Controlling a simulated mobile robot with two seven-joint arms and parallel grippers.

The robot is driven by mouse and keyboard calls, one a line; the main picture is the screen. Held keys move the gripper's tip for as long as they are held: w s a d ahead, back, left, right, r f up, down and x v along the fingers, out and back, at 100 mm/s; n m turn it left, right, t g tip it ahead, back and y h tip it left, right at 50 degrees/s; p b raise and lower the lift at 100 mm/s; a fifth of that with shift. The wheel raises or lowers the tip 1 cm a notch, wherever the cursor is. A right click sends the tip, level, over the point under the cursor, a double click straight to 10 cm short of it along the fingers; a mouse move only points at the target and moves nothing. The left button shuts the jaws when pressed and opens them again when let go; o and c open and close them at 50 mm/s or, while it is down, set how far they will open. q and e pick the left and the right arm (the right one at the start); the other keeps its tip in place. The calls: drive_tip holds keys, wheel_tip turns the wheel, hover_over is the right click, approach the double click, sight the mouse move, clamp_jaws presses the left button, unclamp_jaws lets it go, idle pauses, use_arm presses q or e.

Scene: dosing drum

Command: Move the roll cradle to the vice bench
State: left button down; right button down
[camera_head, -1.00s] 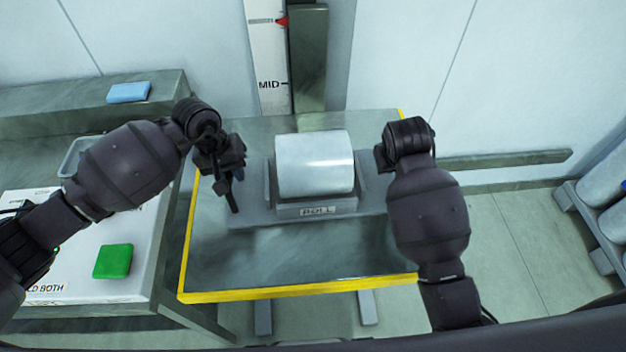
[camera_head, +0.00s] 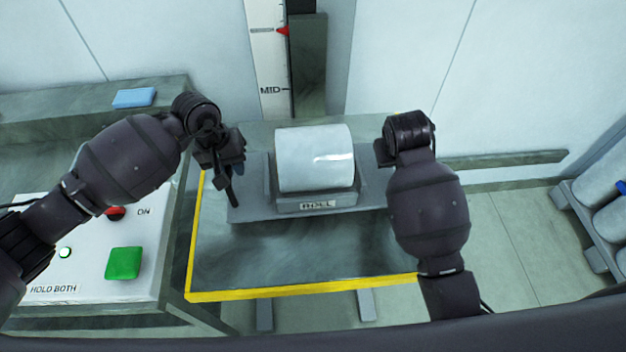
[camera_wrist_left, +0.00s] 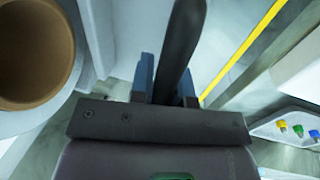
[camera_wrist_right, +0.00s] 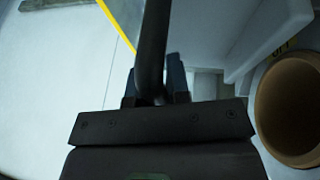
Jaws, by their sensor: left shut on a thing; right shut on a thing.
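The roll cradle (camera_head: 288,205) is a grey tray with a labelled front block and a white roll (camera_head: 315,158) lying on it. It is level or nearly so, over the yellow-edged table (camera_head: 300,289); I cannot tell how large any gap beneath is. My left gripper (camera_head: 232,168) is at the cradle's left end, shut on a dark upright bar (camera_wrist_left: 180,50). My right gripper (camera_head: 382,153) is at its right end, shut on a similar bar (camera_wrist_right: 152,50); in the head view its fingers are mostly hidden. No vice can be made out.
A control panel (camera_head: 90,270) with green and red buttons stands at the left, close to the table. A blue block (camera_head: 134,97) lies on the ledge behind. A vertical scale (camera_head: 271,60) stands behind the table. Rolls on a rack (camera_head: 608,220) are at the far right.

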use_arm(q)
drive_tip(key=shift+r+p, duration=0.45)
drive_tip(key=shift+r, duration=0.2)
use_arm(e)
drive_tip(key=shift+r, duration=0.65)
use_arm(q)
drive_tip(key=shift+f, duration=0.1)
use_arm(e)
drive_tip(key=shift+f, duration=0.1)
